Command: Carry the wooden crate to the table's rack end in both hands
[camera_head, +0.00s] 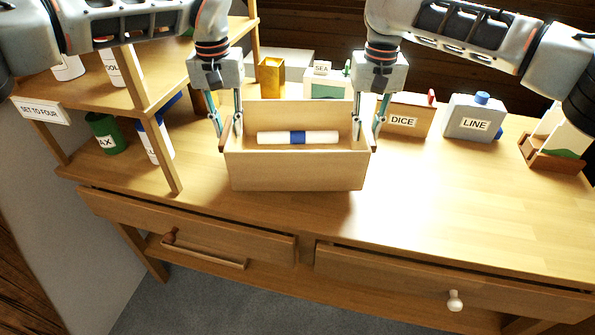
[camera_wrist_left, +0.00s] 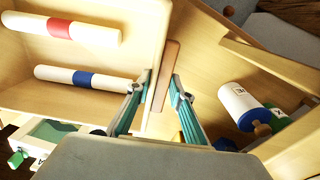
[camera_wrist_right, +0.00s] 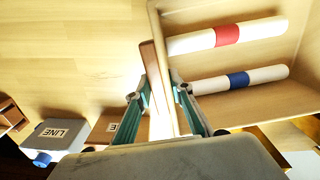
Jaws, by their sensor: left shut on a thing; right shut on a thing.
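The wooden crate (camera_head: 296,172) is at the rack end of the table (camera_head: 455,200), just right of the rack (camera_head: 158,120). I cannot tell if its base touches the tabletop. My left gripper (camera_head: 227,128) is shut on the crate's left side, at a brown strip in the left wrist view (camera_wrist_left: 160,85). My right gripper (camera_head: 368,124) is shut on the right side, likewise in the right wrist view (camera_wrist_right: 160,95). Inside lie a white roll with a blue band (camera_head: 297,138) and one with a red band (camera_wrist_left: 62,28); the near wall hides the latter in the head view.
Green and white containers (camera_head: 105,133) stand in the rack's lower level. A gold box (camera_head: 270,78) and a SEA box (camera_head: 325,82) are behind the crate. A DICE box (camera_head: 405,116) and LINE container (camera_head: 472,117) stand to the right. The front right tabletop is clear.

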